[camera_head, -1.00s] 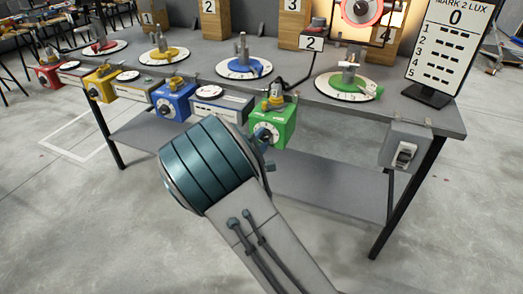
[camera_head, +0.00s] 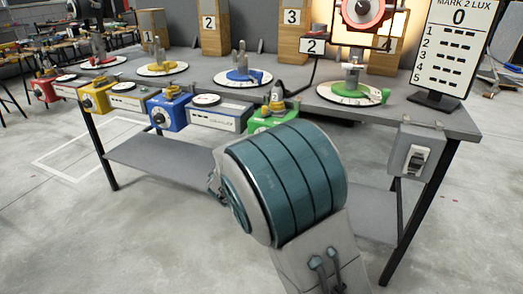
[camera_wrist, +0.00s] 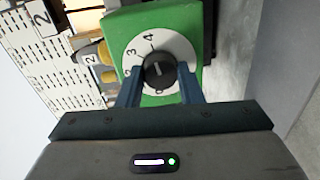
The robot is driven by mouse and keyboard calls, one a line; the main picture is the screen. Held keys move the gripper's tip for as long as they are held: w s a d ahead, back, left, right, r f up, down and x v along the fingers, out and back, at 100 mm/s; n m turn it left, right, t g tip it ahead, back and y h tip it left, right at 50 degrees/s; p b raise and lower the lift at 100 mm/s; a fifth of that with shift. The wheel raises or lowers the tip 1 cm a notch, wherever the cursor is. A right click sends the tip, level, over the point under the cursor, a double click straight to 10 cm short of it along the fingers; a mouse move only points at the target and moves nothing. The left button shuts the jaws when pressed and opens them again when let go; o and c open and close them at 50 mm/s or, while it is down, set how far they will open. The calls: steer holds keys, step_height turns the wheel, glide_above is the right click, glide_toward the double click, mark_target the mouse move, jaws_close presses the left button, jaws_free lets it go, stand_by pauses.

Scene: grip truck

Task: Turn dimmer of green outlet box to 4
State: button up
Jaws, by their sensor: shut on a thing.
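The green outlet box (camera_head: 268,122) hangs at the front edge of the workbench, mostly hidden behind my arm in the head view. In the wrist view its green face (camera_wrist: 118,24) carries a white dial (camera_wrist: 182,48) with 2, 3 and 4 readable. The black dimmer knob (camera_wrist: 160,72) sits at the dial's middle with a pale mark on it; its exact setting is hard to read. My gripper (camera_wrist: 159,84) has its two blue-grey fingers on either side of the knob and is shut on it. The head view hides the fingers.
Blue (camera_head: 168,113), yellow (camera_head: 94,96) and red outlet boxes hang further left on the bench edge. A grey switch box (camera_head: 417,150) hangs at the right. A lux display (camera_head: 455,45) stands on the bench (camera_head: 205,55). The lower shelf (camera_head: 165,160) looks bare.

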steer(key=shift+r, duration=0.1)
steer(key=o, duration=1)
steer(key=shift+s, duration=0.1)
steer(key=p+v, duration=0.2)
steer(key=v, duration=1.1)
steer(key=shift+s+a, duration=0.2)
steer(key=shift+s, duration=0.1)
